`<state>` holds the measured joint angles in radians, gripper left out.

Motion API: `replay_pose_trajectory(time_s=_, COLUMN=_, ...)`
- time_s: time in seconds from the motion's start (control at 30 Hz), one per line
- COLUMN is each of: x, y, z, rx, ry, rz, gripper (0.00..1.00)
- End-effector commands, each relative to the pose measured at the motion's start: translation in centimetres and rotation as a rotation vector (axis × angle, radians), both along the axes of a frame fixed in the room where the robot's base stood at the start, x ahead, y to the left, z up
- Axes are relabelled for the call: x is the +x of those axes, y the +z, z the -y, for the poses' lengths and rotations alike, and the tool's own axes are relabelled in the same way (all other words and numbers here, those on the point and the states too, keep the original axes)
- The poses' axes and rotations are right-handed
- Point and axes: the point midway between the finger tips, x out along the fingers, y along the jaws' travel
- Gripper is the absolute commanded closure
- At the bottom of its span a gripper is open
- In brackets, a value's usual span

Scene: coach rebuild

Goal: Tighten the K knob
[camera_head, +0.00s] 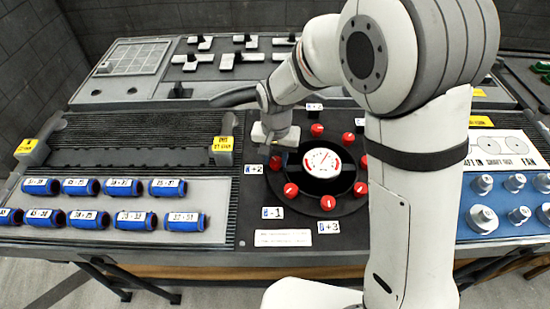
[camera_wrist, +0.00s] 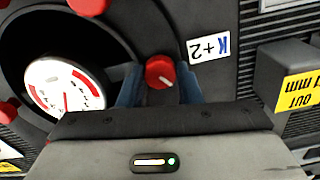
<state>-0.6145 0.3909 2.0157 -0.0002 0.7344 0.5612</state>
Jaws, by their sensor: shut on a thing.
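My gripper (camera_head: 275,148) reaches down at the upper left of the round black dial plate. A white label (camera_wrist: 209,46) with a blue K and "+2" lies beside this knob. The dial gauge (camera_wrist: 64,86) with a red and white face sits on its other side. In the head view the gauge (camera_head: 322,163) is ringed by several red knobs (camera_head: 328,203); the gripper mostly hides the held one.
A yellow-tagged block (camera_head: 223,144) stands close left of my gripper and shows in the wrist view (camera_wrist: 290,85). Several blue cylinders (camera_head: 118,187) lie on the left panel. Grey knobs (camera_head: 482,220) stand on the blue panel at right. My arm covers the dial's right side.

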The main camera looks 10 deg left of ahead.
Motion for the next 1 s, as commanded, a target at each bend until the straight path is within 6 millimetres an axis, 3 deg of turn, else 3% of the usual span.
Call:
replay_pose_trajectory(time_s=0.5, x=-0.07, y=-0.07, z=-0.02, rx=-0.001, ry=-0.438, rz=-0.002, gripper=0.91)
replay_pose_trajectory(time_s=1.0, x=-0.10, y=-0.03, z=0.00, rx=-0.002, ry=-0.612, rz=-0.003, gripper=0.91)
